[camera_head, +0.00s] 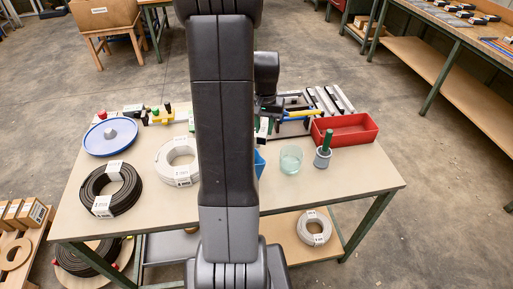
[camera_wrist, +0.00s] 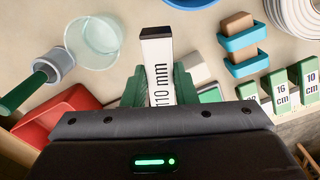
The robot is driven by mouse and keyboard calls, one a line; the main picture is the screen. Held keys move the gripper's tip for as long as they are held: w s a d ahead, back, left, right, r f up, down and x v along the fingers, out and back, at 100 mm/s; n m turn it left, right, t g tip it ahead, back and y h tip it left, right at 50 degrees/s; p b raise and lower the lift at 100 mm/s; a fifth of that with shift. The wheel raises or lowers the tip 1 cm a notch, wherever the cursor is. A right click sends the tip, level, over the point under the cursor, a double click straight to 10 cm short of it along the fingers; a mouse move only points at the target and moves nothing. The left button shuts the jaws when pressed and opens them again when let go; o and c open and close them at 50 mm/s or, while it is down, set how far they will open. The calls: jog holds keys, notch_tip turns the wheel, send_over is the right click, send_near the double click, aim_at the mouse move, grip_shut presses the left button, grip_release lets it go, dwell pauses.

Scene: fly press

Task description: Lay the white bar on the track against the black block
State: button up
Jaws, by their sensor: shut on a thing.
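My gripper (camera_wrist: 160,92) has green fingers and is shut on a white bar (camera_wrist: 161,70) printed "110 mm", with a dark end face, in the wrist view. The bar stands out between the fingers, above the table. A set of pale and dark rails (camera_head: 327,100), perhaps the track, lies at the table's back right, just right of my wrist. I cannot single out the black block in either view.
A red tray (camera_head: 345,130), glass cup (camera_head: 291,159) and green-handled pot (camera_head: 323,155) stand at right. A white cable coil (camera_head: 177,160), black coil (camera_head: 111,188) and blue dish (camera_head: 110,136) are at left. Green labelled blocks (camera_wrist: 308,79) show in the wrist view. The front right tabletop is clear.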

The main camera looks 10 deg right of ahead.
aim_at(263, 159)
notch_tip(263, 159, down, 11)
jog(key=shift+f, duration=0.2)
jog(key=shift+f, duration=0.1)
jog(key=shift+f, duration=0.15)
jog(key=o, duration=1)
